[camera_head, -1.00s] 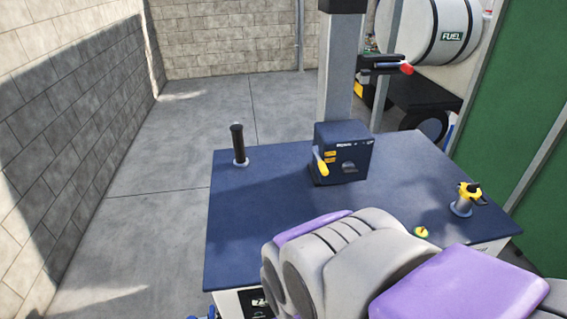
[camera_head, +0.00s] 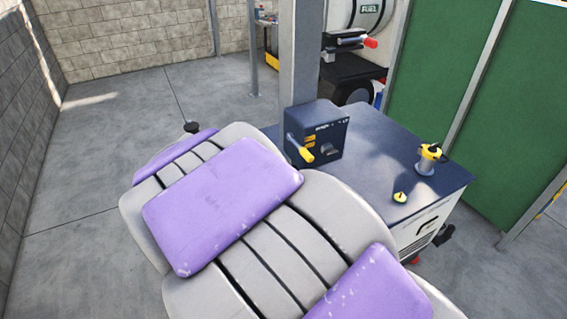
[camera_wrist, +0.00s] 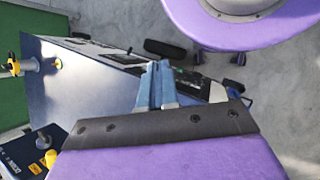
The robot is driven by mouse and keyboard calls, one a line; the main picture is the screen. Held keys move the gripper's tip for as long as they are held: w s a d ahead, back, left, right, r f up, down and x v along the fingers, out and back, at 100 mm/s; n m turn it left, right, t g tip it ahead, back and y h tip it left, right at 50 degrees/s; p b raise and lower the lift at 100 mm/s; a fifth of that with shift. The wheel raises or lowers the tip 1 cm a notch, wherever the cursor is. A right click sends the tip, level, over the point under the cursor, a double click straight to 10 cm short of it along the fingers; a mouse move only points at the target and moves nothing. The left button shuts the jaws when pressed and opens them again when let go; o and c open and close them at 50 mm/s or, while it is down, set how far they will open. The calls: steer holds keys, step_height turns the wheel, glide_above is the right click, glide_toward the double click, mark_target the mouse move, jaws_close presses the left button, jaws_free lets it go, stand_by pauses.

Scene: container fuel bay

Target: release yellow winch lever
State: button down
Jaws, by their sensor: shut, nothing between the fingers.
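The yellow winch lever (camera_head: 300,148) is on the front of a dark blue winch box (camera_head: 331,141) that stands on the blue-topped bench, at the foot of a grey post. It slants down to the right. In the wrist view the lever (camera_wrist: 50,159) and winch box (camera_wrist: 20,156) show at the lower left. My gripper (camera_wrist: 157,68) is shut and empty, with its blue-grey fingers together, to the right of the lever and apart from it. In the head view my purple and grey arm covers the bench's left part, and the gripper is hidden.
The bench top (camera_head: 385,165) carries a yellow-and-grey fixture (camera_head: 428,158) and a small yellow knob (camera_head: 400,197). The grey post (camera_head: 300,60) rises behind the box. Floor at left is clear.

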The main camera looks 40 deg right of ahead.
mark_target(299, 147)
steer(key=w+d+n+g+h+b, duration=0.1)
steer(key=w+d+n+g+h, duration=0.45)
steer(key=d, duration=0.85)
steer(key=w+d+f+n+h+b, duration=0.1)
steer(key=w+d+f+h, duration=0.15)
steer(key=w, duration=0.45)
steer(key=w+d+f+n+h+b, duration=0.1)
steer(key=w+d+f+n+h, duration=0.1)
steer(key=w+d+h, duration=0.3)
steer(key=w+a+f+n+t+h, duration=0.4)
steer(key=w+a+f+n, duration=0.15)
steer(key=w, duration=0.35)
steer(key=r+b+x, duration=0.1)
steer(key=r+x, duration=0.1)
steer(key=x, duration=1.1)
steer(key=shift+w+r+n+t+b, duration=0.15)
steer(key=shift+n+t+b, duration=0.15)
steer(key=shift+t+b, duration=0.1)
